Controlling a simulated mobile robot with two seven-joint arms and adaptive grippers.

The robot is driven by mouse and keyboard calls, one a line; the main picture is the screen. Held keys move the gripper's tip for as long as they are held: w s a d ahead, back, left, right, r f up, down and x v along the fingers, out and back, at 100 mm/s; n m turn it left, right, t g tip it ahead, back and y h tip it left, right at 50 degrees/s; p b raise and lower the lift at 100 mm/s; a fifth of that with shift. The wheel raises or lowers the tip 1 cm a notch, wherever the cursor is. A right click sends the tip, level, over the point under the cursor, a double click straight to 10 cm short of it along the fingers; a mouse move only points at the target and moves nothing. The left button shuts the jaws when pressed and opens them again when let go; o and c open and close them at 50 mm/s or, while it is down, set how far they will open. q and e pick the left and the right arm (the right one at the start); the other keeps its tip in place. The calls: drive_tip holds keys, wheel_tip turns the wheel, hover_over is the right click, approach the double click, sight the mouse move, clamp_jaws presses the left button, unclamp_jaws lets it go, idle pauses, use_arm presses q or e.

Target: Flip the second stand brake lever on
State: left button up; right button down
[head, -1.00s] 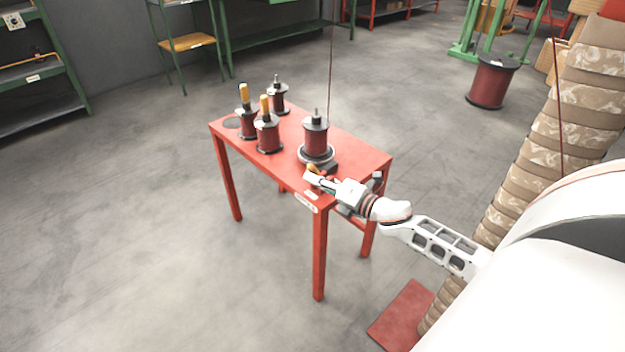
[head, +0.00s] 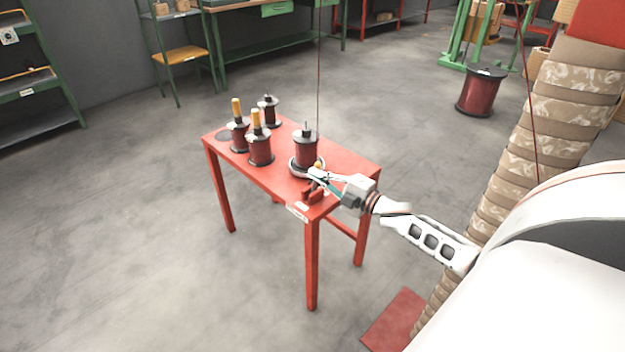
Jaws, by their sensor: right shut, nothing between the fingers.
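The red table (head: 345,158) carries a dark red coil (head: 306,152) on a round stand (head: 293,168) near its right end. A small yellow-orange knob (head: 318,165), apparently the brake lever's handle, shows at the stand's front right side. A red block (head: 312,194) sits at the table's near corner. My right gripper (head: 314,177) is shut and empty, with its fingertips just below the knob and above the red block. I cannot tell whether it touches the lever, as the fingers hide most of it. My left gripper is not in view.
A thin cable hangs behind the stand. A large spool (head: 480,92) stands on the floor.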

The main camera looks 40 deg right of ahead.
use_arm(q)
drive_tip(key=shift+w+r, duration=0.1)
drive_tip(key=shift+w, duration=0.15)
use_arm(e)
drive_tip(key=shift+w+d+f+m, duration=0.1)
drive_tip(key=shift+d+f+m, duration=0.05)
drive_tip(key=shift+d+m, duration=0.7)
drive_tip(key=shift+d+f+m, duration=0.1)
drive_tip(key=shift+d+m, duration=0.4)
drive_tip(key=shift+m, duration=0.65)
drive_tip(key=shift+d, duration=0.1)
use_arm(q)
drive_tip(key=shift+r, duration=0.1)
